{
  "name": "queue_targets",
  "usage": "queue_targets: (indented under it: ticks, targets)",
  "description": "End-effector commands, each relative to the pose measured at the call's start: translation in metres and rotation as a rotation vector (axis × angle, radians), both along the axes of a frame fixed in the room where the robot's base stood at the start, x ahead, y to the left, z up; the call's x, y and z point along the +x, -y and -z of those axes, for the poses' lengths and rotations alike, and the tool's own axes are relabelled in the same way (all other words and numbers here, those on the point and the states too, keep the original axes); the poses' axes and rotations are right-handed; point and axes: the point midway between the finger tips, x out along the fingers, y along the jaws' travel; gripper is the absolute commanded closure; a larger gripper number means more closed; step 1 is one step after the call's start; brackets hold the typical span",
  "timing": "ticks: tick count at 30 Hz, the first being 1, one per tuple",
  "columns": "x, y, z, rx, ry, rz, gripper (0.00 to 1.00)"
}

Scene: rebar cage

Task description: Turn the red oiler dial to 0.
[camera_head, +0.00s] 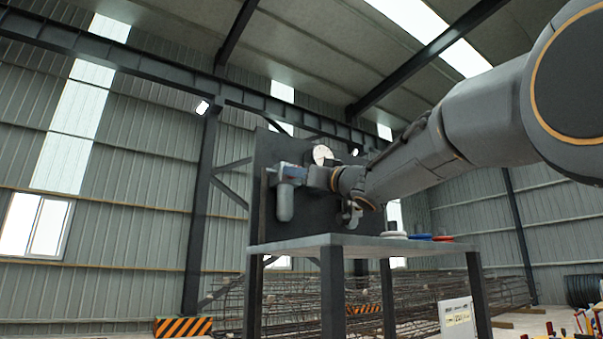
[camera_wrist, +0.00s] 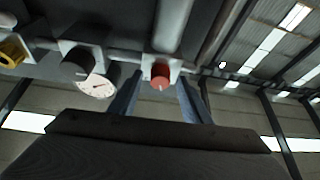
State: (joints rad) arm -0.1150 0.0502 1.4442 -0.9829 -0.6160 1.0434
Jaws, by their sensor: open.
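The red oiler dial (camera_wrist: 160,75) is a small round red knob on a light grey block, near the middle of the wrist view. A small pale mark shows on its lower part; I cannot read any numbers. My gripper (camera_wrist: 158,84) is open, with one blue-grey finger on each side of the dial. A gap shows between the dial and each finger, and I cannot tell how deep the fingers reach. In the head view, my arm reaches the dark panel (camera_head: 265,215) beside a grey bowl-shaped unit (camera_head: 285,203). The red dial cannot be made out there.
A dark knob (camera_wrist: 75,66) and a white round gauge (camera_wrist: 97,86) sit left of the dial, with a yellow part (camera_wrist: 12,50) farther left. A grey table (camera_head: 350,243) stands in front of the panel, with blue and red discs (camera_head: 420,237) on it.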

Motion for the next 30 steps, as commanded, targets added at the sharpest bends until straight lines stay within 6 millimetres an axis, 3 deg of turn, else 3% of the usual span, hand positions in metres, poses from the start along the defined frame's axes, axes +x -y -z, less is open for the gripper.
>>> queue_targets:
  ticks: [1, 8, 17, 30]
  targets:
    - [-0.0001, 0.0001, -0.0001, 0.000, 0.000, 0.000, 0.60]
    - [-0.0003, 0.0002, -0.0001, 0.000, 0.000, 0.000, 0.97]
    - [0.0002, 0.0008, -0.0007, -0.037, 0.025, -0.001, 0.97]
    - [0.0022, 0.0042, -0.0028, -0.271, 0.181, 0.001, 0.97]
